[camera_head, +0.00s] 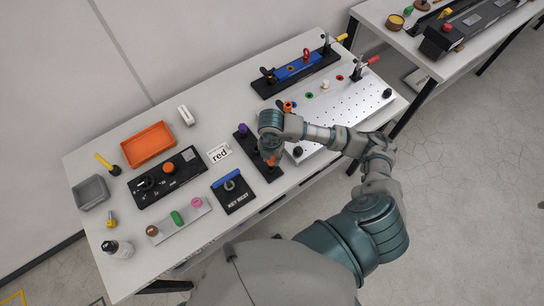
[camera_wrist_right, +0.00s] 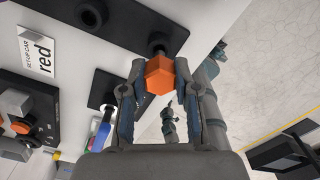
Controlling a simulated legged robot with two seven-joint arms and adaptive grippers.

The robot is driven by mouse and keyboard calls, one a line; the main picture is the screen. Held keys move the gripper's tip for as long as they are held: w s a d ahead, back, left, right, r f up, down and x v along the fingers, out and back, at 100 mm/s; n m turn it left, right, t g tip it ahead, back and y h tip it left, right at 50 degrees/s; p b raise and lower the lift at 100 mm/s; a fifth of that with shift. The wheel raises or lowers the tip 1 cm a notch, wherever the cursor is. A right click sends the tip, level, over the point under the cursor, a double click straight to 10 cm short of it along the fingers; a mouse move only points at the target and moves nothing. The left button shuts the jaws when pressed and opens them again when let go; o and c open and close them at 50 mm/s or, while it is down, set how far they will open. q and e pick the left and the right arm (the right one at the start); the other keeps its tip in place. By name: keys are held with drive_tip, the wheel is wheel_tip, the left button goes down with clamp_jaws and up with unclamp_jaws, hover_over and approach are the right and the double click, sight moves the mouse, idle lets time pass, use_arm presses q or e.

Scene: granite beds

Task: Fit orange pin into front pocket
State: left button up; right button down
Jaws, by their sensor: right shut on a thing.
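The orange pin (camera_wrist_right: 158,75) has a hexagonal orange head and sits between the two fingers of my right gripper (camera_wrist_right: 155,85) in the wrist view. The fingers are shut on it. A white perforated plate (camera_head: 345,108) with coloured rings lies to the right, partly hidden by my right arm. I cannot tell which is the front pocket. My left gripper is not in view.
A purple knob (camera_head: 243,129) stands on the rack's far end. A black key rest (camera_head: 234,192) and a "red" card (camera_head: 219,153) lie to the left. A black fixture with a blue bar (camera_head: 296,70) stands behind. An orange tray (camera_head: 149,145) is farther left.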

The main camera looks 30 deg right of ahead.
drive_tip(key=shift+f+b, duration=1.4)
drive_tip(key=shift+f, duration=0.4)
drive_tip(key=c, duration=0.8)
unclamp_jaws()
drive_tip(key=shift+r, duration=0.1)
wheel_tip(320, 180, up, 5)
drive_tip(key=p, duration=0.4)
wheel_tip(320, 180, up, 12)
drive_tip(key=shift+f, duration=0.1)
drive_tip(key=shift+w+a, duration=0.1)
